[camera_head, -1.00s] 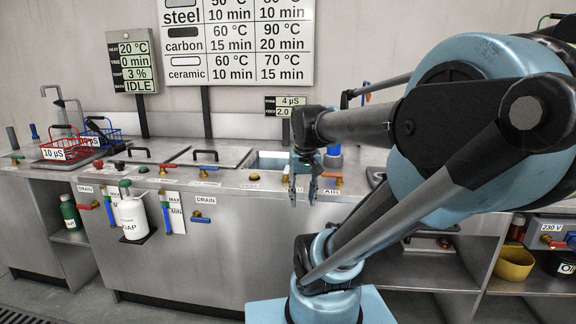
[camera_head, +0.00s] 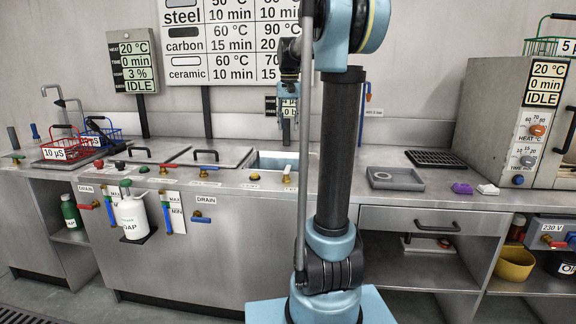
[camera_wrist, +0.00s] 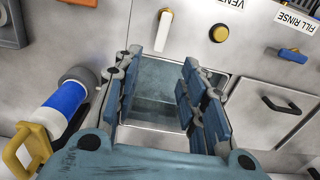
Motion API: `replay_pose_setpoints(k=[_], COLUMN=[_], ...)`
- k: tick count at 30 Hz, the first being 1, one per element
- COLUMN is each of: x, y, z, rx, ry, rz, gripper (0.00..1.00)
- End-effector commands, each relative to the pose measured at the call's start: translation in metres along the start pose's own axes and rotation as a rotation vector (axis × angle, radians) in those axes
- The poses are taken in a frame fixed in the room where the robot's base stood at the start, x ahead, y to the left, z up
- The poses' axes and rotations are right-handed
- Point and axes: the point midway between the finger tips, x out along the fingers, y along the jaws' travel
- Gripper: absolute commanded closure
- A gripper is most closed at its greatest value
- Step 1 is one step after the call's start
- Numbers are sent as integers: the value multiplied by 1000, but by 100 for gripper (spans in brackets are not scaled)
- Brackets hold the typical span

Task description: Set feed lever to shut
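No lever with a readable FEED label shows. A small display (camera_head: 271,104) with a FEED reading is partly hidden behind my arm in the head view. My gripper (camera_wrist: 162,75) is open and empty, its fingers apart above the rinse basin (camera_wrist: 160,137). It also shows in the head view (camera_head: 288,105), high above the basin. To the left in the wrist view lies a blue and white cylinder (camera_wrist: 65,105) with a yellow handle (camera_wrist: 28,148), apart from my fingers. A white-handled lever (camera_wrist: 164,30) stands beyond the fingertips, near a VENT label.
A red basket (camera_head: 66,148) and white bottle (camera_head: 131,215) stand left. A grey tray (camera_head: 395,178) and oven (camera_head: 515,125) stand right. My arm hides part of the counter.

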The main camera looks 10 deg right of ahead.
Motion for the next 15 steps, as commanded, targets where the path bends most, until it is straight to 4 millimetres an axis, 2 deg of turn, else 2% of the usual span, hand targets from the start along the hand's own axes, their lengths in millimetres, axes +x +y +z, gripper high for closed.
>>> replay_pose_setpoints(k=[3, 8, 15], x=[-3, 3, 38], y=[-3, -4, -4], z=[-12, -16, -15], rx=[11, 15, 15], ry=[-5, -7, -7], rz=[2, 2, 2], gripper=[62, 62, 62])
